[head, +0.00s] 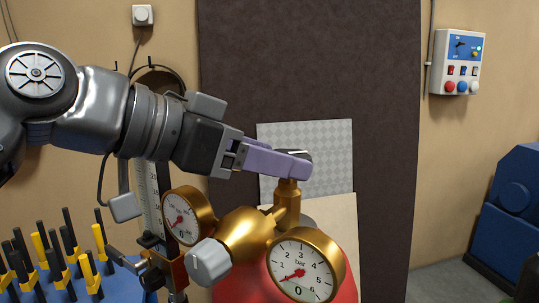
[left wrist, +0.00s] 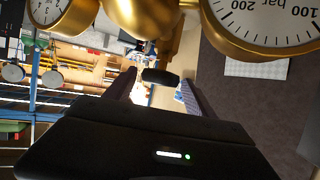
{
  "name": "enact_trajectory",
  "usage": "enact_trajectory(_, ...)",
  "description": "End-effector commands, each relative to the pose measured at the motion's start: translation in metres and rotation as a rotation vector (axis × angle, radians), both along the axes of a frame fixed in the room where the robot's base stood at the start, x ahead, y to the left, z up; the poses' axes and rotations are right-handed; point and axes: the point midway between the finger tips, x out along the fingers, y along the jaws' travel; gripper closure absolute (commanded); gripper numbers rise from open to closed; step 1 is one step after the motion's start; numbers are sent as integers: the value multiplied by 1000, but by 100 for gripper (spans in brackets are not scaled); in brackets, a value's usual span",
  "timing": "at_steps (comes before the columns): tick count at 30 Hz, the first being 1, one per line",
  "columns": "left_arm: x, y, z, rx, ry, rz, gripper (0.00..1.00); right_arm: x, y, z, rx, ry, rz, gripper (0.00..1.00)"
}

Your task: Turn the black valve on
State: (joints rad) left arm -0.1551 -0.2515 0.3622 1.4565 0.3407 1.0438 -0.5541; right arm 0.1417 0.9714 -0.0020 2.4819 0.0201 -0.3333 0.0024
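The black valve (head: 296,153) sits on top of a brass stem on the regulator, mostly hidden behind my purple fingers in the head view. In the left wrist view the black valve (left wrist: 160,77) shows as a dark knob between the two fingertips. My left gripper (head: 300,168) reaches in from the left at the valve's height. In the left wrist view my left gripper (left wrist: 157,80) is open, with one finger on each side of the knob and a narrow gap visible at the left finger. My right gripper is in neither view.
The brass regulator (head: 245,234) carries a grey knob (head: 209,262) and two gauges, a left gauge (head: 181,222) and a right gauge (head: 305,272), over a red cylinder (head: 258,285). Yellow-and-black tools (head: 55,255) stand at lower left. A control box (head: 457,62) hangs at right.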

Motion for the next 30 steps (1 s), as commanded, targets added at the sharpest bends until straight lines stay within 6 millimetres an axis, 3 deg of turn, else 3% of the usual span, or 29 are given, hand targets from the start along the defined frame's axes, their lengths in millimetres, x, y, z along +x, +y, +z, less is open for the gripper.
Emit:
enact_trajectory(18, 0, 0, 0, 0, 0, 0, 88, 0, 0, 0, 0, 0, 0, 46)
enact_trajectory(30, -2, 0, 0, 1, -2, 47, 89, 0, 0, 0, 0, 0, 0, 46)
